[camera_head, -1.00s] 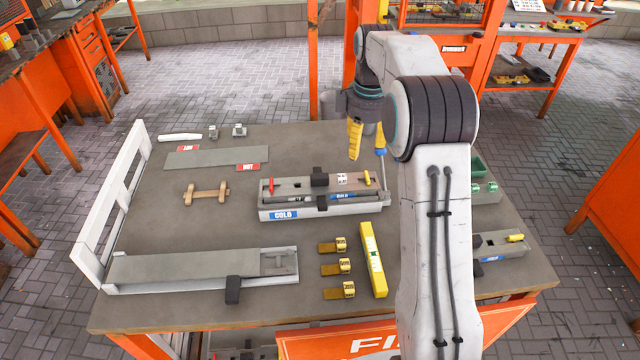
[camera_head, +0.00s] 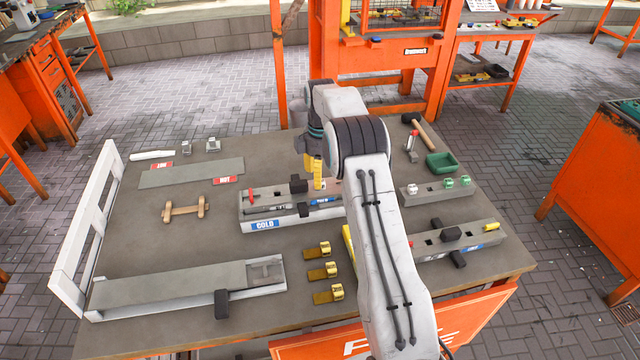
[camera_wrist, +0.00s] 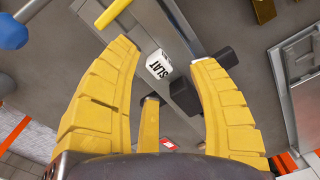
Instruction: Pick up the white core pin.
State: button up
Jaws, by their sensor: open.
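A white piece marked SLAT (camera_wrist: 159,64) sits in the grey COLD mould (camera_head: 288,219) and shows between my fingers in the wrist view. In the head view my gripper and arm hide it. A plain white rod (camera_head: 152,155) lies at the table's back left; I cannot tell from shape alone which is the core pin. My gripper (camera_wrist: 166,56) is open above the mould, with nothing held between its yellow fingers. It also shows over the mould in the head view (camera_head: 313,172).
A blue knob on a grey rod (camera_wrist: 12,32) and a yellow handle (camera_wrist: 113,13) are close to my left finger. Black clamps (camera_wrist: 223,57) are close to the right finger.

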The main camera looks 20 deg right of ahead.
jog(key=shift+w+f, duration=0.1)
jog(key=shift+f, duration=1.6)
grip_shut()
